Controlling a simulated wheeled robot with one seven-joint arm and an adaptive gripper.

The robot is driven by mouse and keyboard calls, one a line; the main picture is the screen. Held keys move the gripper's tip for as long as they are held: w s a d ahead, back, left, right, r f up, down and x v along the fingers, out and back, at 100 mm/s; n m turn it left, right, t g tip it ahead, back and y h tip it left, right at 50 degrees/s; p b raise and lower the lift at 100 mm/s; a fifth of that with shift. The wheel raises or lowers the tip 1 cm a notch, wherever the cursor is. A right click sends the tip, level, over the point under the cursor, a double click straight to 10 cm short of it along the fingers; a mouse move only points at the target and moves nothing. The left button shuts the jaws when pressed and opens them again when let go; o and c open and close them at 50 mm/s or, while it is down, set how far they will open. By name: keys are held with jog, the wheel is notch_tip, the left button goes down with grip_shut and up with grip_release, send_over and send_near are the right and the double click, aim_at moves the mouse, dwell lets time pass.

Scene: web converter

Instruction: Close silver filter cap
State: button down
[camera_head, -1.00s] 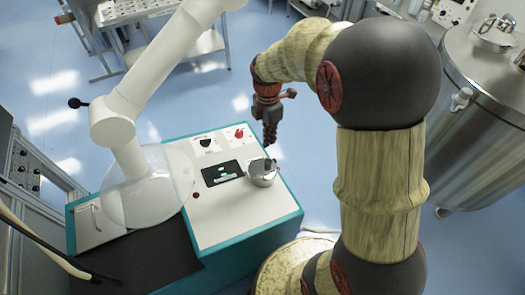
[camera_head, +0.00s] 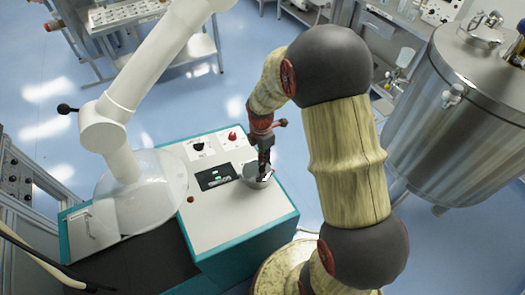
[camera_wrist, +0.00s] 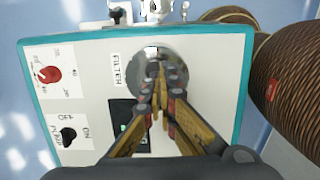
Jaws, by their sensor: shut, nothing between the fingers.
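The silver filter cap (camera_head: 257,178) sits on the white top of the teal-sided machine (camera_head: 243,216), near its right side. In the wrist view the round silver cap (camera_wrist: 176,60) lies beside the "FILTER" label. My gripper (camera_head: 264,172) is over the cap, pointing down, with its fingertips at or very close to it. In the wrist view my gripper (camera_wrist: 157,70) is shut, its fingers together in front of the cap and hiding part of it. I cannot tell whether the tips touch the cap.
A black knob (camera_head: 198,146), a red knob (camera_head: 232,136) and a small dark display (camera_head: 215,176) are close to the cap. A clear dome (camera_head: 145,190) on a white extraction arm (camera_head: 125,115) covers the machine's left part. A large steel tank (camera_head: 462,110) stands at right.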

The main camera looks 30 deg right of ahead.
aim_at(264, 165)
jog(key=shift+f, duration=0.7)
jog(key=shift+d+f, duration=0.15)
jog(key=shift+f, duration=0.45)
jog(key=shift+s+f, duration=0.15)
jog(key=shift+s, duration=0.05)
jog(key=shift+w+r, duration=0.1)
jog(key=shift+r, duration=0.3)
notch_tip(264, 165, up, 14)
jog(key=p, duration=0.2)
jog(key=shift+p, duration=0.35)
jog(key=shift+w, duration=0.1)
